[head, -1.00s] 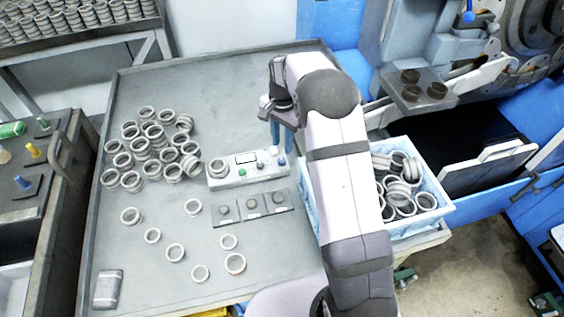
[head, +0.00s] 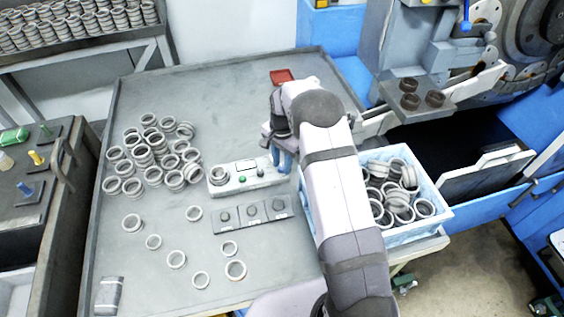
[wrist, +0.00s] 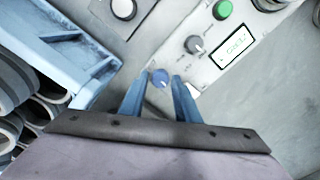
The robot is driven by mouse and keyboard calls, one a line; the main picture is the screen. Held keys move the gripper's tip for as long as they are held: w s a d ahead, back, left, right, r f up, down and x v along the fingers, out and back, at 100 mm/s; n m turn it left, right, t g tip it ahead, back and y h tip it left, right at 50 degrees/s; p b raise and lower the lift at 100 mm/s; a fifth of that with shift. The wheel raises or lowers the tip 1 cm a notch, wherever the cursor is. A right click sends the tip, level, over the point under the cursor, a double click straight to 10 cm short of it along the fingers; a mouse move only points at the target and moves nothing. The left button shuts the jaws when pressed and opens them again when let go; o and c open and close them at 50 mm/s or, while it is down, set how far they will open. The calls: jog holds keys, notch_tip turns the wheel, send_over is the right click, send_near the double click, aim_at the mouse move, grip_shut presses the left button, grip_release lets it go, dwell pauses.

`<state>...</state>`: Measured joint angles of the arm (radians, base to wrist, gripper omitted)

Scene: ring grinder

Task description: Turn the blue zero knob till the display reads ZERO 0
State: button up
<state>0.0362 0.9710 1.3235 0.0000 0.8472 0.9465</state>
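The blue zero knob (wrist: 160,78) is on the end of the pale gauge box (wrist: 204,72). In the wrist view the two blue fingers of my gripper (wrist: 160,82) stand apart, one on each side of the knob, with a gap showing on both sides. I cannot tell how deep the tips reach around it. The small display (wrist: 232,50) is lit, but its tilted text is too small to read surely. In the head view my gripper (head: 282,161) is over the right end of the gauge box (head: 262,180) and hides the knob.
A grey knob (wrist: 194,44) and a green button (wrist: 222,10) are near the blue knob. A ring (head: 218,175) sits at the box's left end. A three-button panel (head: 230,226) lies in front. A blue crate of rings (head: 420,229) stands close on the right.

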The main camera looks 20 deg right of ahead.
jog(key=shift+f, duration=0.15)
grip_shut()
jog(key=shift+n, duration=0.4)
jog(key=n, duration=0.3)
jog(key=shift+n, duration=0.4)
jog(key=n, duration=0.4)
jog(key=shift+a+n+b, duration=0.1)
jog(key=shift+n+b, duration=0.2)
jog(key=shift+b, duration=0.1)
jog(key=n, duration=0.4)
jog(key=shift+w+n, duration=0.1)
jog(key=shift+n, duration=2.1)
